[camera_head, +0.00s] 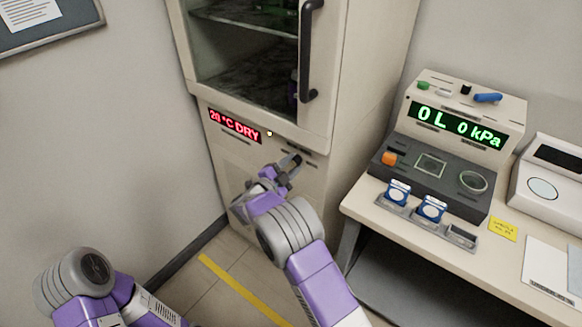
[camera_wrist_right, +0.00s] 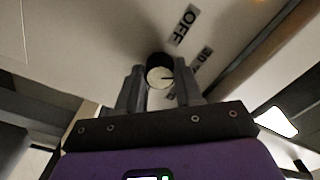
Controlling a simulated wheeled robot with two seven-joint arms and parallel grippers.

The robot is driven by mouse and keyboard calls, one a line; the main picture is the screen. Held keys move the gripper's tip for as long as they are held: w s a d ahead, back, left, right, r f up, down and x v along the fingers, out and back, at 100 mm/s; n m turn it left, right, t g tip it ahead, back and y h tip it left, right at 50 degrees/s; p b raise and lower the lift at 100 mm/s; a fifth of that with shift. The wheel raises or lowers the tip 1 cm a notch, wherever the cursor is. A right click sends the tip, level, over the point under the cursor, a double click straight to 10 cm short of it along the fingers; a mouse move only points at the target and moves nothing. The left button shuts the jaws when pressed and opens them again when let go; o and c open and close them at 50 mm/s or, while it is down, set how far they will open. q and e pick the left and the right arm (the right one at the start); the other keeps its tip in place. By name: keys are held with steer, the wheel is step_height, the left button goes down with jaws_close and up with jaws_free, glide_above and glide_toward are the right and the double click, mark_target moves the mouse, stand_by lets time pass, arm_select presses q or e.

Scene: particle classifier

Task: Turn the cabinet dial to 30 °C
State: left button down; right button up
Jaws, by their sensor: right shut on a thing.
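The cabinet (camera_head: 262,160) has a red display (camera_head: 235,126) that appears to read 20 °C DRY. Its dial (camera_wrist_right: 159,77), with a black rim, pale face and dark pointer line, shows in the right wrist view. The pointer lies roughly toward the right of that picture. Near the dial are a label OFF (camera_wrist_right: 183,25), a partly readable label starting with 30 (camera_wrist_right: 205,57), and another hidden by a finger. My right gripper (camera_wrist_right: 158,80) is shut on the dial, one finger on each side. In the head view my right gripper (camera_head: 291,163) covers the dial. My left gripper is out of view.
The glass cabinet door with its dark vertical handle (camera_head: 306,55) is above my right gripper. To the right, a bench (camera_head: 385,222) holds a pressure instrument (camera_head: 465,115) with a green display and small blue-and-white containers (camera_head: 397,193). Floor shows at the lower left.

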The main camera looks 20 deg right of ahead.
stand_by(0.4)
steer(key=o, duration=1)
steer(key=shift+o, duration=0.2)
steer(key=shift+a, duration=0.15)
steer(key=p+v, duration=0.2)
steer(key=v, duration=0.5)
steer(key=shift+s, duration=0.2)
steer(key=shift+f, duration=0.1)
